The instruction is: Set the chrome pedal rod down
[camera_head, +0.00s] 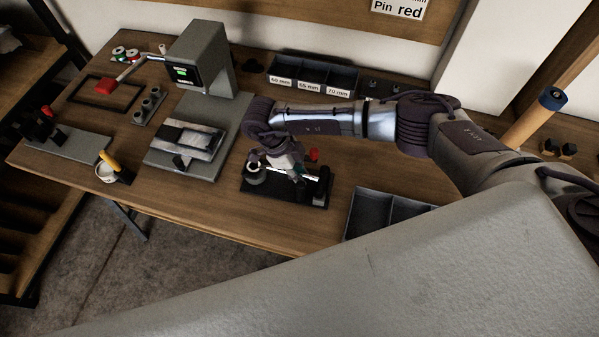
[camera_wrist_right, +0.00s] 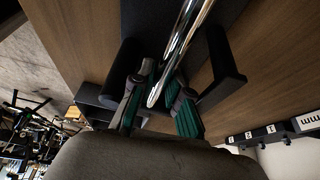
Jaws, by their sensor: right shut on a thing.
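The chrome pedal rod (camera_wrist_right: 178,52) is a shiny bar running between the green-padded fingers of my right gripper (camera_wrist_right: 160,102) in the right wrist view. The gripper is shut on it. In the head view my right gripper (camera_head: 284,164) reaches down over a small black fixture (camera_head: 285,192) near the table's front edge. Dark upright parts of the fixture (camera_wrist_right: 228,72) flank the rod in the wrist view. I cannot tell whether the rod touches the fixture. The gripper hides part of the rod in the head view. My left gripper is not in view.
A press-like grey machine (camera_head: 203,62) stands at the back, with a metal plate fixture (camera_head: 188,142) before it. A labelled bin (camera_head: 312,75) is behind my arm. A dark divided tray (camera_head: 352,216) lies right of the fixture.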

